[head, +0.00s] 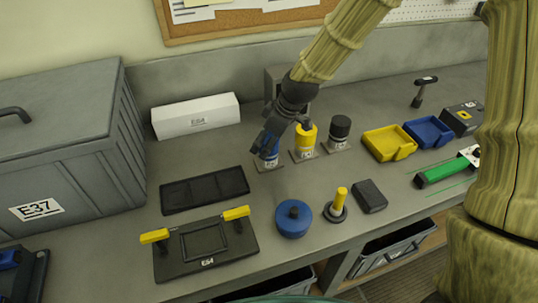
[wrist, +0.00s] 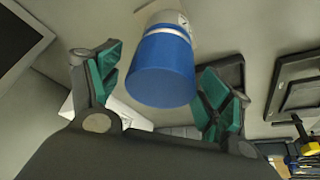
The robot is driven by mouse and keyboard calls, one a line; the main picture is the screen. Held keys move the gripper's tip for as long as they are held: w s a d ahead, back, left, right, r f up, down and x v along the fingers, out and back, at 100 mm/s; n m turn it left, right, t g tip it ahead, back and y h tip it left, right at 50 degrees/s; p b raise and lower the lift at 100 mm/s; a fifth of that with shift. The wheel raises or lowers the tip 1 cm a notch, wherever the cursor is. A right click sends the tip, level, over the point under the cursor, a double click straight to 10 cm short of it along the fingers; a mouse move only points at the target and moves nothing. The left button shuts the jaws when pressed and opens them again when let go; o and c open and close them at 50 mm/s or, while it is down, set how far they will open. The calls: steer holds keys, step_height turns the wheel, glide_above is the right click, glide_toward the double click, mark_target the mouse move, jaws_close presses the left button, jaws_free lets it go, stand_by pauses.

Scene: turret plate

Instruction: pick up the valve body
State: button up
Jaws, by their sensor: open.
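My gripper (head: 270,140) is open, pointing down at a blue-topped cylinder (head: 268,158) on a small labelled plate. In the wrist view this cylinder (wrist: 163,68), with a blue end and white band, shows between my two spread fingers, with gaps on both sides. A yellow-topped cylinder (head: 305,143) and a black-topped one (head: 340,131) stand to its right. A blue round part (head: 293,220), a yellow post on a dark round base (head: 338,207) and a dark block (head: 370,196) lie nearer the front. I cannot tell from looks which of these is the valve body.
A black tray (head: 204,203) and a fixture with yellow handles (head: 206,262) are left of centre. A grey case (head: 60,150) fills the left; a white box (head: 196,117) stands behind. Yellow (head: 389,144) and blue (head: 428,132) bins are at right.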

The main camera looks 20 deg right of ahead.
steer(key=shift+x, duration=1.25)
steer(key=shift+p, duration=0.3)
steer(key=c, duration=1.6)
